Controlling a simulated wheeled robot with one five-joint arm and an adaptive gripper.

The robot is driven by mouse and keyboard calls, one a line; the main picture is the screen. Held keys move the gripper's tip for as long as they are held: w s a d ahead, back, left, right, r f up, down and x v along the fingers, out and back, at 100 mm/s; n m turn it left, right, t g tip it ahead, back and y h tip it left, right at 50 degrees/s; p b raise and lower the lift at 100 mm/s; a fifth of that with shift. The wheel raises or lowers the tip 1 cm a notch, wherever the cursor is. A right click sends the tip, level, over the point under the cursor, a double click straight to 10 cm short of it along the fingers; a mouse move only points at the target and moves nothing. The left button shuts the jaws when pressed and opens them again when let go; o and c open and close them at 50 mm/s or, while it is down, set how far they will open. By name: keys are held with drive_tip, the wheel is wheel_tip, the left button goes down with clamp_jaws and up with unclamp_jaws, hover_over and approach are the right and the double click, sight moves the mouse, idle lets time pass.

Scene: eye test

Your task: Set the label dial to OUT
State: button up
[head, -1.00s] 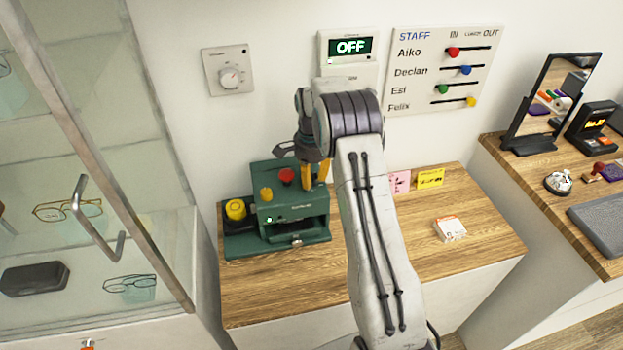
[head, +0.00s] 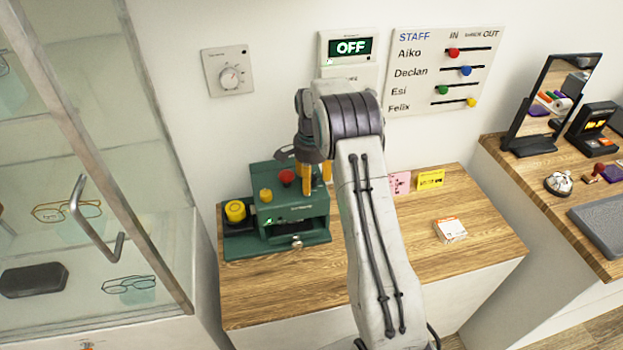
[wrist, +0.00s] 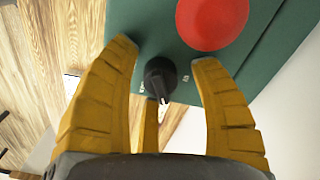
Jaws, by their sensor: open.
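A small black knob (wrist: 160,78) with a white pointer sits on the green machine (wrist: 150,20), between my fingers in the wrist view. Its pointer is toward the bottom of that view; the small white marks beside it are too small to read. I cannot tell for certain that it is the label dial. My gripper (wrist: 163,54) is open, with yellow fingers on both sides of the knob; contact is not clear. In the head view my gripper (head: 317,180) is at the right end of the green machine (head: 290,240), and the knob is hidden.
A red button (wrist: 212,22) is close to my right finger in the wrist view. A yellow button (head: 265,195) and yellow roll (head: 235,209) are on the machine's left. A wall dial (head: 230,78), an OFF display (head: 350,47) and a staff board (head: 445,70) hang behind. The counter (head: 370,260) is mostly clear in front.

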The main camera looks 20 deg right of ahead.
sight(312, 176)
drive_tip(key=shift+r, duration=0.1)
wheel_tip(312, 176, up, 12)
idle(0.7)
idle(0.5)
